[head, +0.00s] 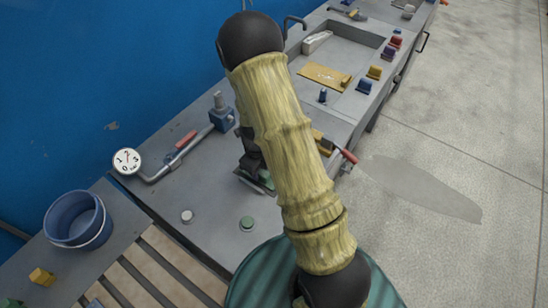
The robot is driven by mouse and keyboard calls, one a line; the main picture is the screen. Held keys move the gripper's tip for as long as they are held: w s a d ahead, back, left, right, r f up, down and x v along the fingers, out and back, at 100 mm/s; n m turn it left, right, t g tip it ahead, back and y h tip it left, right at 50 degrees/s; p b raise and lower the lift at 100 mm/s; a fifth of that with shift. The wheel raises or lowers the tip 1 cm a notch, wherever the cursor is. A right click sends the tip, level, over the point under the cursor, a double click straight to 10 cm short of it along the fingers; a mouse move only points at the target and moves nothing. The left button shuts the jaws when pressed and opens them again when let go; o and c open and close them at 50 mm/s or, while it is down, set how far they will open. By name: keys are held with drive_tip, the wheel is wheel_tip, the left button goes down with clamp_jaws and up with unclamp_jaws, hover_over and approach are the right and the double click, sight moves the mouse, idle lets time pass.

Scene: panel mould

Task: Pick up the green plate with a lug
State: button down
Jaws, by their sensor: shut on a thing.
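The green plate with a lug (262,184) shows only in part, beside and behind my arm, low over the grey bench. My gripper (254,168) is at its upper side and is shut on it. My arm's yellowish sleeve covers much of the gripper and the right part of the plate. I cannot tell whether the plate touches the bench.
A pipe with a dial gauge (127,160) and a blue valve block (221,117) lie left of my gripper. A blue bucket (78,219) stands at lower left. A yellow plate (325,77) lies in the recessed panel. Several coloured blocks line the bench's right edge.

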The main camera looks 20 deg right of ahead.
drive_tip(key=shift+r, duration=0.1)
drive_tip(key=shift+r+p, duration=0.45)
drive_tip(key=shift+p, duration=0.1)
drive_tip(key=w+d, duration=0.5)
drive_tip(key=d, duration=0.3)
drive_tip(key=w+d, duration=0.6)
drive_tip(key=d, duration=0.3)
drive_tip(key=w+d, duration=0.6)
drive_tip(key=d, duration=0.2)
drive_tip(key=shift+w+d+r, duration=0.15)
drive_tip(key=shift+d, duration=0.2)
drive_tip(key=shift+w+d+r, duration=0.1)
drive_tip(key=shift+w+d, duration=0.2)
drive_tip(key=shift+d, duration=0.2)
